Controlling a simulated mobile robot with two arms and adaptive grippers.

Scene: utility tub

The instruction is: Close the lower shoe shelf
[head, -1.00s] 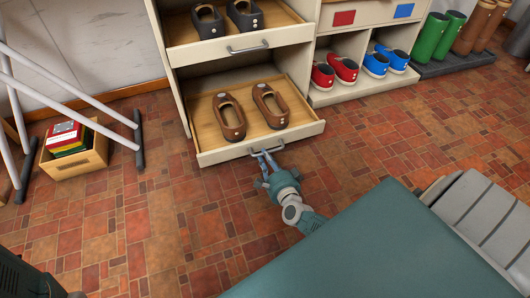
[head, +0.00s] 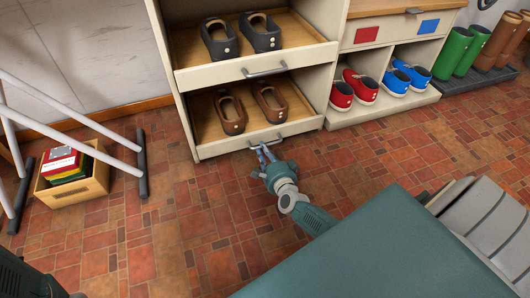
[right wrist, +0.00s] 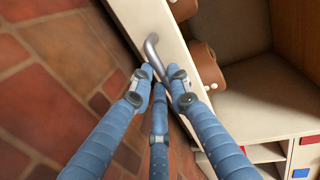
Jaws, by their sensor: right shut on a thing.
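The lower shoe shelf (head: 211,149) is a cream-fronted pull-out tray with a wooden bottom, low in the cabinet. It holds a pair of brown shoes (head: 231,115). Its front looks nearly in line with the cabinet's side panels. My right gripper (head: 264,149) is at the grey bar handle (head: 284,139) on the shelf's front. In the right wrist view, the blue fingers (right wrist: 162,82) are shut on the handle (right wrist: 152,48), covering part of it. My left gripper is not in view.
The upper shelf (head: 215,76) with dark shoes stands out above the lower one. Red shoes (head: 361,86) and blue shoes (head: 410,77) sit in cubbies to the right. A wooden box (head: 97,183) of books and white rack legs stand at left. The tiled floor in front is clear.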

